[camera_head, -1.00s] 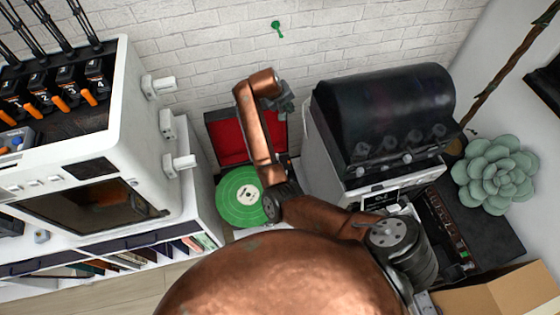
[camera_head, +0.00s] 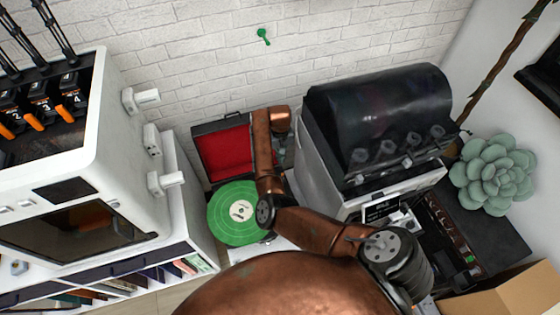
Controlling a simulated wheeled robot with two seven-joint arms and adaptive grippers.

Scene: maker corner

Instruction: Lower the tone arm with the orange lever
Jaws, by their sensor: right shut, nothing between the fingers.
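The record player stands open near the wall, its red-lined lid (camera_head: 223,152) raised at the back. A green record (camera_head: 234,213) with a pale label lies on it. My right arm crosses the player's right side, and I cannot make out the tone arm or the orange lever. My right gripper (camera_head: 284,153) is small, dark and partly hidden by my wrist. It is shut and empty, beside the right edge of the lid. My left gripper is out of view.
A black-hooded machine (camera_head: 375,115) stands close on the right of my arm. A succulent (camera_head: 493,175) and a cardboard box (camera_head: 505,292) are farther right.

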